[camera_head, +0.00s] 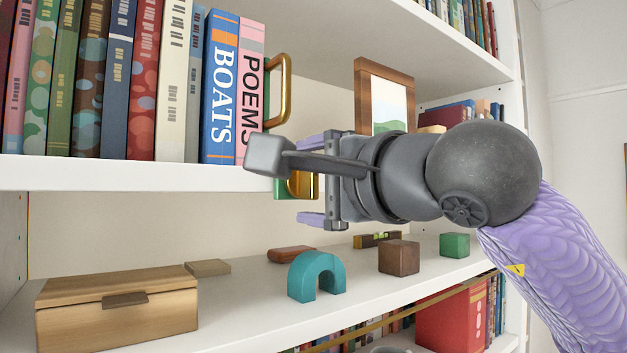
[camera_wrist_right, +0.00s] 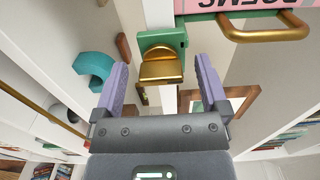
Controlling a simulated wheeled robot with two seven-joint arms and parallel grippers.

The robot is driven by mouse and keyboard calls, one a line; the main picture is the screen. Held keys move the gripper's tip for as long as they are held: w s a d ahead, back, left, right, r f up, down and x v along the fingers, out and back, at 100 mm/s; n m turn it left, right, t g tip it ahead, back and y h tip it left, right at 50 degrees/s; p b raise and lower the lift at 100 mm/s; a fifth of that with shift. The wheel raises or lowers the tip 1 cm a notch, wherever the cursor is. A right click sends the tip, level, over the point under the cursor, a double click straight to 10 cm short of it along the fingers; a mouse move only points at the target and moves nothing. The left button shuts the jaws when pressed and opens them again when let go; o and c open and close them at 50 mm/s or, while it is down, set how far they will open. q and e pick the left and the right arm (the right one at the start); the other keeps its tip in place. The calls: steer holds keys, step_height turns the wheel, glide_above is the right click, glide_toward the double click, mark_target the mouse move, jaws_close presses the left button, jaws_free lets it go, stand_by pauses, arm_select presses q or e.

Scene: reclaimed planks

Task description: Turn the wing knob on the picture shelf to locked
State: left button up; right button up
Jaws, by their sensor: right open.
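The wing knob (camera_head: 300,185) is brass on a green plate at the front edge of the upper shelf (camera_head: 120,173), partly hidden behind my right gripper in the head view. In the right wrist view the knob (camera_wrist_right: 161,70) and its green plate (camera_wrist_right: 174,38) show clearly, with the brass wing lying crosswise. My right gripper (camera_head: 304,180) is open, its two purple fingers one above and one below the knob's level. In the wrist view the gripper (camera_wrist_right: 160,62) has the knob between its fingertips, with gaps on both sides. I see no lock marking. My left gripper is not in view.
A brass handle (camera_head: 280,90) stands beside the POEMS book (camera_head: 250,85), close to the knob. A framed picture (camera_head: 385,95) is behind my wrist. Below are a wooden box (camera_head: 118,308), teal arch (camera_head: 317,275), brown cube (camera_head: 399,257) and green cube (camera_head: 454,245).

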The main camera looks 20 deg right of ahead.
steer(key=shift+s+d+f, duration=0.1)
steer(key=shift+s, duration=0.2)
steer(key=b+v, duration=0.3)
steer(key=v, duration=0.6)
steer(key=shift+s, duration=0.1)
